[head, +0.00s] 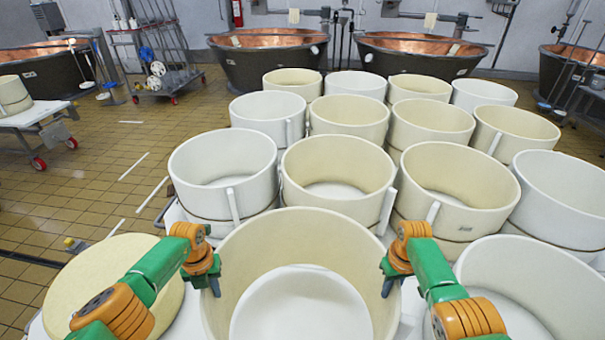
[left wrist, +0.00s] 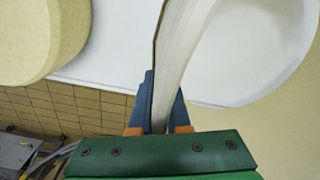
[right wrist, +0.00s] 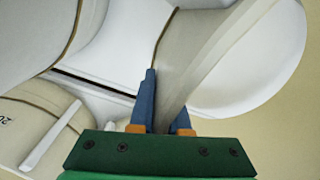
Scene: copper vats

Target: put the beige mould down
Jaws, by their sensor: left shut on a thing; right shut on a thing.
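The beige mould (head: 300,238) is the large open ring in the front middle of the head view. It looks upright, with a white round floor showing inside. My left gripper (head: 214,286) is shut on its left wall, and my right gripper (head: 387,288) is shut on its right wall. In the left wrist view the mould's wall (left wrist: 186,45) runs between the fingers (left wrist: 163,108). In the right wrist view the wall (right wrist: 195,55) also sits between the fingers (right wrist: 163,108). I cannot tell whether its bottom edge touches the white table.
A beige cheese wheel (head: 112,278) lies close on the left. A white mould (head: 530,290) stands close on the right. A beige mould (head: 338,160) and a white mould (head: 222,165) stand just behind, with several more beyond. Tiled floor (head: 90,190) is open at left.

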